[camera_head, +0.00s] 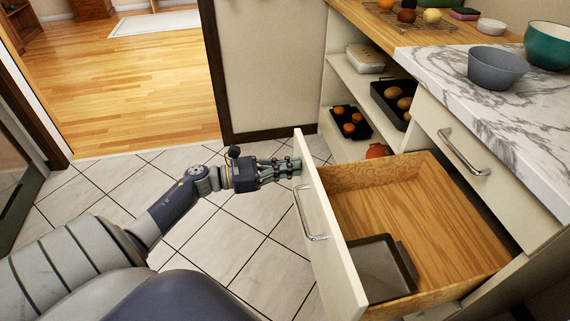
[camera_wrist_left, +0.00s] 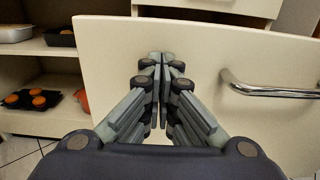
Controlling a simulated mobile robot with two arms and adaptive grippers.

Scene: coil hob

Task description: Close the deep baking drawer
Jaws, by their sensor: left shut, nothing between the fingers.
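The deep baking drawer (camera_head: 430,190) stands pulled out of the cabinet, with a wooden inside and a cream front panel (camera_head: 330,240). A dark rectangular baking pan (camera_head: 378,268) lies inside it, near the front. The drawer's metal handle (camera_head: 307,210) is on the outer face; it also shows in the left wrist view (camera_wrist_left: 270,90). My left gripper (camera_head: 296,166) is shut and empty, with its fingertips at the panel's outer face, left of the handle in the left wrist view (camera_wrist_left: 161,57). I cannot tell whether they touch. My right gripper is not in view.
An upper drawer (camera_head: 480,170) with a metal handle is closed under the marble counter (camera_head: 430,70). Open shelves (camera_head: 345,85) with baking trays stand beside the drawer. A grey bowl (camera_head: 497,68) sits on the counter. The tiled floor (camera_head: 240,235) before the drawer is clear.

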